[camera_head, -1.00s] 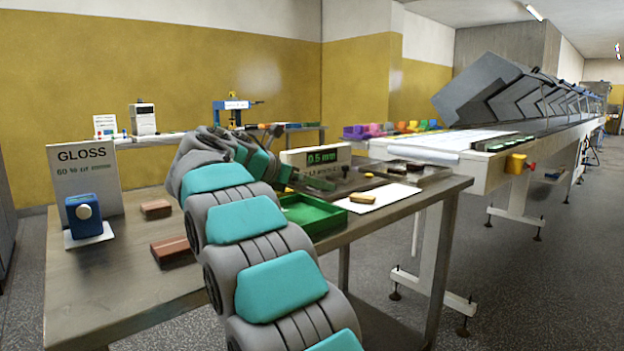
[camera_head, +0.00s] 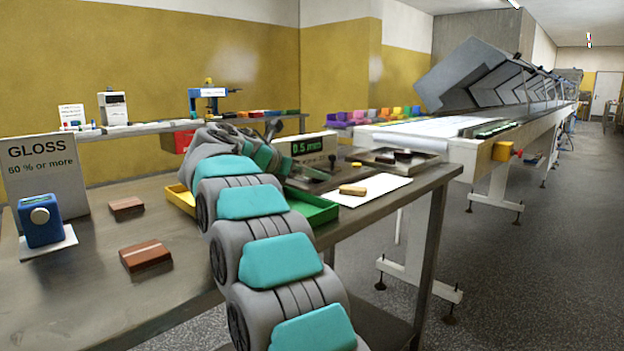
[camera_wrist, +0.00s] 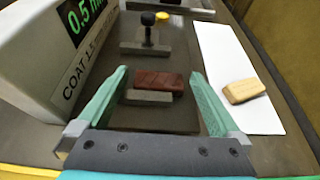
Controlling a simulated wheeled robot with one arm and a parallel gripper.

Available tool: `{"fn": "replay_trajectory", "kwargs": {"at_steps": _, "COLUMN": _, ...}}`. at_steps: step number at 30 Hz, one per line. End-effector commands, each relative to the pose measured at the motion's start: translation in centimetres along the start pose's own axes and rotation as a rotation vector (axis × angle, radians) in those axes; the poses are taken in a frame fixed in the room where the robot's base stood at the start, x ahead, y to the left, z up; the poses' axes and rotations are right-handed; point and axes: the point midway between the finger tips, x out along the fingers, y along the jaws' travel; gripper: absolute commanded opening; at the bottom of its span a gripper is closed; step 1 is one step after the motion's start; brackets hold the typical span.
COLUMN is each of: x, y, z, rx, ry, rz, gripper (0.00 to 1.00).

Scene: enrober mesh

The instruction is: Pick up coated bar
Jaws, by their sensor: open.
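My gripper (camera_wrist: 158,75) is open, with one teal finger on each side of the bar and a visible gap to both. The gauge housing (camera_wrist: 50,60), marked 0.5 mm, stands close beside the left finger. In the head view my gripper (camera_head: 284,166) is in front of the gauge housing (camera_head: 308,147); I cannot make out the bar between its fingers there.
A tan bar (camera_wrist: 243,91) lies on white paper (camera_wrist: 222,55) to the right. A black-knobbed post (camera_wrist: 147,35) stands just beyond the bar. Green (camera_head: 318,211) and yellow (camera_head: 177,198) trays sit by my arm. Two brown bars (camera_head: 127,207) (camera_head: 145,255) lie at left.

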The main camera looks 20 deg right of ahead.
Motion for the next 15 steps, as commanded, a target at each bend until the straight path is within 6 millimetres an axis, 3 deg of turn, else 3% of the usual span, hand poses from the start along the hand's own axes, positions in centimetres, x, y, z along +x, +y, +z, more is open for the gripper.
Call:
{"fn": "replay_trajectory", "kwargs": {"at_steps": 8, "x": 0.59, "y": 0.01, "z": 0.00, "rx": 0.000, "ry": 0.000, "rz": 0.000, "gripper": 1.00}}
{"fn": "replay_trajectory", "kwargs": {"at_steps": 15, "x": 0.57, "y": 0.02, "z": 0.00, "rx": 0.000, "ry": 0.000, "rz": 0.001, "gripper": 0.73}}
